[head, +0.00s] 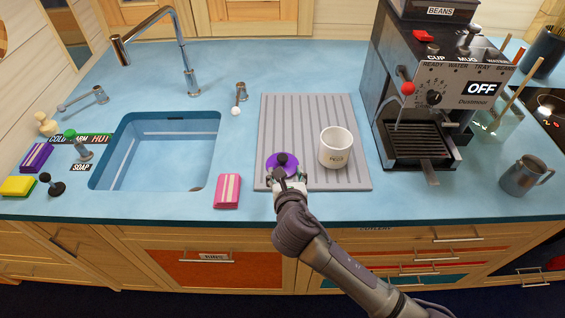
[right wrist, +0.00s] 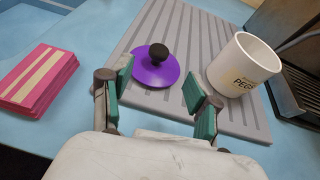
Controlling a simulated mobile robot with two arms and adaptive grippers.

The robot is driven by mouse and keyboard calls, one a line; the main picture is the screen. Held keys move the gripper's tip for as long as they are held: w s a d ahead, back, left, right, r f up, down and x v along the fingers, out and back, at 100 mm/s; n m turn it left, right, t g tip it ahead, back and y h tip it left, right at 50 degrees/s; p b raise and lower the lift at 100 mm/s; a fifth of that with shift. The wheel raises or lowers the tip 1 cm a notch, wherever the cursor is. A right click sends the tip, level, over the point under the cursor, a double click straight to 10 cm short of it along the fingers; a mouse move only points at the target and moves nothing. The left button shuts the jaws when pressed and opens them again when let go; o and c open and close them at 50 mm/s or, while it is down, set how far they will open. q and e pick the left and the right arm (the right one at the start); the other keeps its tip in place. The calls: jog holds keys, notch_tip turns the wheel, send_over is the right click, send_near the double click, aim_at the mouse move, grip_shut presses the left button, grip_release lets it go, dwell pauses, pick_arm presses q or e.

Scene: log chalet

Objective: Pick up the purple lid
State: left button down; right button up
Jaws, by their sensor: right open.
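The purple lid (head: 270,160) lies on the grey ribbed drying mat near its front left edge. It is a flat disc with a round black knob on top. It also shows in the right wrist view (right wrist: 155,72), with the knob upright. My right gripper (head: 289,178) is at the front edge of the mat, just in front of the lid. In the right wrist view its two green-padded fingers (right wrist: 158,92) are spread apart, with the lid just beyond and between the tips. Nothing is held. My left gripper is not in view.
A white mug (head: 336,150) stands on the drying mat (head: 310,108), right of the lid and close to my right finger. The sink (head: 150,165) is further left. A coffee machine (head: 425,110) stands at the right.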

aim_at(282, 156)
jog(key=x, duration=0.3)
jog(key=shift+w+f, duration=0.15)
jog(key=shift+w, duration=0.1)
jog(key=shift+w+a, duration=0.15)
jog(key=shift+w, duration=0.4)
jog(key=p+x, duration=0.1)
jog(key=x, duration=0.3)
jog(key=shift+w, duration=0.2)
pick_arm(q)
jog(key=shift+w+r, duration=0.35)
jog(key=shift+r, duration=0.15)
pick_arm(e)
jog(key=shift+s, duration=0.1)
jog(key=shift+c, duration=0.2)
jog(key=shift+c, duration=1.3)
grip_shut()
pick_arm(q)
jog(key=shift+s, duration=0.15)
